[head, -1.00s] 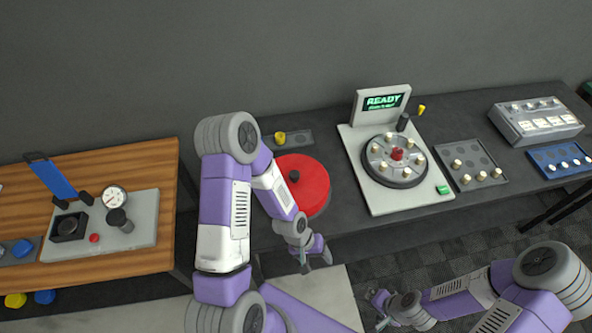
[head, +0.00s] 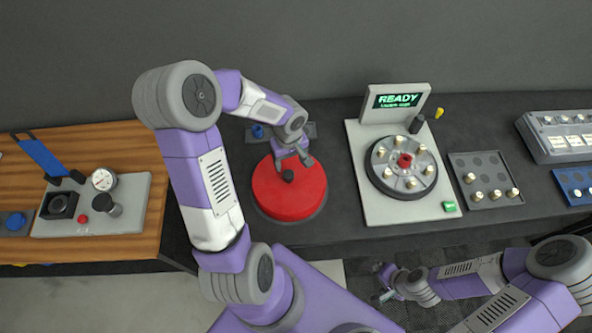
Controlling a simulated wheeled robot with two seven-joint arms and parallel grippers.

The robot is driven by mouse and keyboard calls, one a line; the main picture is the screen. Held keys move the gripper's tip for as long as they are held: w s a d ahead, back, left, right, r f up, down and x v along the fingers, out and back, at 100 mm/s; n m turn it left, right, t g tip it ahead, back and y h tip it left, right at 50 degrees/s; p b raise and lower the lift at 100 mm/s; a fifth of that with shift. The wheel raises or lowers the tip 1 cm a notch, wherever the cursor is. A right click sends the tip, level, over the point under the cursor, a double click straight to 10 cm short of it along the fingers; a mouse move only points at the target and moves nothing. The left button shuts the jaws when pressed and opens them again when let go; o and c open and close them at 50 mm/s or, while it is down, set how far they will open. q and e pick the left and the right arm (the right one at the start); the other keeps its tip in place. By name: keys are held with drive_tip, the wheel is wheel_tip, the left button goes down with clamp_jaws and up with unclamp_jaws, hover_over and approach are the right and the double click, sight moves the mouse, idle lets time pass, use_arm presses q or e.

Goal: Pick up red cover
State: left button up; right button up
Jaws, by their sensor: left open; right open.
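The red cover (head: 288,200) is a round red disc with a small black knob (head: 289,175) at its middle. It lies on the dark table, left of the white machine. My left gripper (head: 292,161) is open, with its fingers pointing down just above and behind the knob. I cannot tell whether the fingers touch the cover. My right gripper (head: 381,295) is open and empty, low in front of the table's front edge, away from the cover.
A white machine (head: 385,215) with a round dial of pegs and a READY screen (head: 398,101) stands right of the cover. A grey tray (head: 484,162) with pegs is further right. A small dark tray (head: 310,131) lies behind the cover. A wooden table (head: 137,139) is at left.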

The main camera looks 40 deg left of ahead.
sight(288, 173)
use_arm(q)
drive_tip(key=f, duration=0.4)
drive_tip(key=s+f, duration=0.1)
drive_tip(key=f, duration=0.1)
drive_tip(key=shift+s+f, duration=0.1)
drive_tip(key=shift+f, duration=0.45)
clamp_jaws()
